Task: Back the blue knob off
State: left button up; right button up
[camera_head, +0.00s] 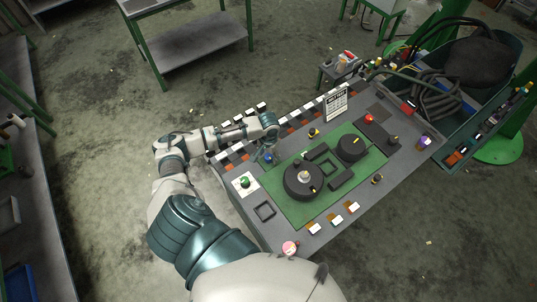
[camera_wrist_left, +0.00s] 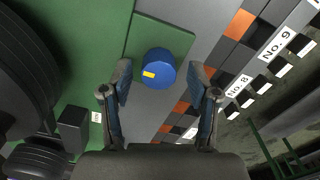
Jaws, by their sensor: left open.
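In the head view the knob (camera_head: 268,158) shows small at the left edge of the panel, just below my left gripper (camera_head: 266,149). In the left wrist view my left gripper (camera_wrist_left: 160,80) is open, with one finger on each side of the knob's picture and a gap on both sides. I cannot tell how far the fingertips are above the knob. My right gripper is not in view.
A large black dial (camera_head: 303,181) stands close to the knob, with a second black dial (camera_head: 352,147) farther right. A green button (camera_head: 245,181) sits on a white plate left of the panel. A row of labelled tiles, including No. 8 (camera_wrist_left: 239,87), runs along the bench edge.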

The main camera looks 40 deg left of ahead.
aim_at(268, 156)
pick_arm(q)
jog(key=c, duration=1.2)
jog(key=shift+o, duration=0.2)
jog(key=shift+m, duration=1)
jog(key=o, duration=1.2)
jog(key=shift+c, duration=0.2)
jog(key=shift+r, duration=0.1)
notch_tip(268, 156, up, 12)
